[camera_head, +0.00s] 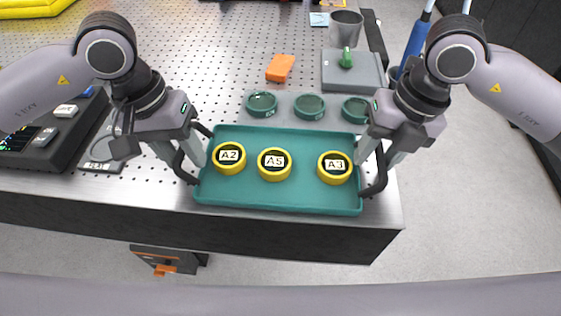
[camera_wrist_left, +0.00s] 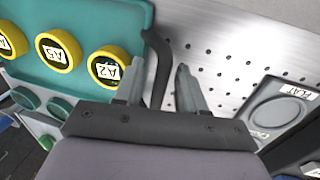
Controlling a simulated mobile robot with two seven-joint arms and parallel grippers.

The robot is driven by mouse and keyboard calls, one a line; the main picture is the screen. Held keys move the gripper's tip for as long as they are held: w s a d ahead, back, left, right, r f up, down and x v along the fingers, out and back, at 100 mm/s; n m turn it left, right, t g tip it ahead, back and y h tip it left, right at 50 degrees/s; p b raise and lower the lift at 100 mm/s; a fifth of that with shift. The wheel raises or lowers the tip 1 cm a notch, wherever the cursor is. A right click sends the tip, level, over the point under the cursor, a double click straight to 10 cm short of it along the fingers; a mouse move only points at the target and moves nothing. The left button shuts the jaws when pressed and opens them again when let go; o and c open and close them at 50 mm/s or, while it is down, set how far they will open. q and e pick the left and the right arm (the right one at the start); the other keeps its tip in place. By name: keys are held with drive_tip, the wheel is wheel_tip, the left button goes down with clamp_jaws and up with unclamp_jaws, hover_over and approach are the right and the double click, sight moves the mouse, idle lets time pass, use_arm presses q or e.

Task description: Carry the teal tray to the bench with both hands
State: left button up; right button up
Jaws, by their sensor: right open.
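The teal tray (camera_head: 280,203) lies level at the front edge of the perforated metal bench (camera_head: 215,70), apparently resting on it. It carries three yellow-rimmed round pieces labelled A2 (camera_head: 229,157), A5 (camera_head: 274,164) and A3 (camera_head: 335,168). A dark curved handle stands at each short end. My left gripper (camera_head: 187,156) is at the left handle; in the left wrist view its fingers (camera_wrist_left: 160,88) are apart, with the dark handle (camera_wrist_left: 158,62) between them. My right gripper (camera_head: 372,158) is open at the right handle (camera_head: 379,178), whose position between the fingers is partly hidden.
Behind the tray are several green round dishes (camera_head: 309,106), an orange block (camera_head: 280,67), a grey block with a green knob (camera_head: 352,72) and a metal cup (camera_head: 345,28). A dark device (camera_head: 40,145) stands at left. Floor lies beyond the bench's front and right edges.

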use_arm(q)
clamp_jaws()
use_arm(e)
clamp_jaws()
use_arm(q)
drive_tip(key=shift+r, duration=0.25)
use_arm(e)
drive_tip(key=shift+r, duration=0.25)
